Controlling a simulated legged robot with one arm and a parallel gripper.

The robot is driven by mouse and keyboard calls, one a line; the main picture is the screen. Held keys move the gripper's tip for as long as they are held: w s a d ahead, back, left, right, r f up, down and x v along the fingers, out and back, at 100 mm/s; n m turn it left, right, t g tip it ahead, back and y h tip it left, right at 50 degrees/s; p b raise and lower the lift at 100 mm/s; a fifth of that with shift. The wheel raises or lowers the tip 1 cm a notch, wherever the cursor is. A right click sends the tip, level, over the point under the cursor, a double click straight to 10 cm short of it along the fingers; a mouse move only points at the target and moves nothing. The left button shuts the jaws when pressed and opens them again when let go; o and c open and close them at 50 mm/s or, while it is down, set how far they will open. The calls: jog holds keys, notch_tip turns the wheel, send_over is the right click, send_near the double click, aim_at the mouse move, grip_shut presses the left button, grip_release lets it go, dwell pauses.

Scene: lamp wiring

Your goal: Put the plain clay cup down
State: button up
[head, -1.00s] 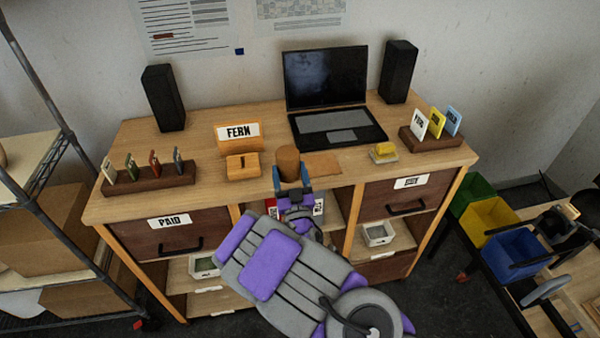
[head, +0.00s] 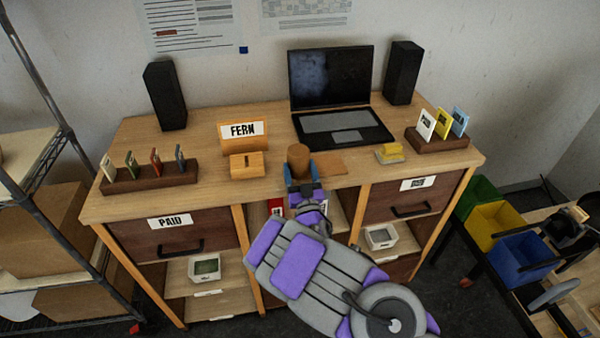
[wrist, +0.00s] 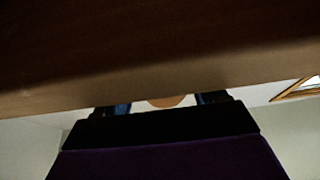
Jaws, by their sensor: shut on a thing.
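The plain clay cup (head: 299,157) is a brown cylinder at the front edge of the desk, in the middle of the head view. My gripper (head: 301,174) is shut on it, with blue fingers on either side. The cup looks upright, at about the desktop's height; I cannot tell whether its base touches the wood. In the wrist view a small part of the cup (wrist: 166,101) shows between the fingers, and a dark brown surface hides the rest.
The desk (head: 210,202) has a slotted wooden block (head: 247,166) and FERN sign (head: 243,131) left of the cup. A flat brown mat (head: 329,163) lies to its right, then a yellow block (head: 390,151). A laptop (head: 345,126) stands behind. Card racks (head: 150,178) sit at both sides.

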jog(key=shift+a, duration=0.15)
jog(key=shift+d, duration=0.3)
jog(key=o, duration=1.2)
jog(key=shift+d+r, duration=0.1)
jog(key=shift+d, duration=0.25)
jog(key=shift+c, duration=0.2)
jog(key=shift+o, duration=0.9)
jog(key=shift+a, duration=0.1)
jog(key=shift+s+a, duration=0.1)
jog(key=shift+a, duration=0.3)
jog(key=p+v, duration=0.1)
jog(key=v, duration=1.1)
jog(key=shift+d, duration=0.25)
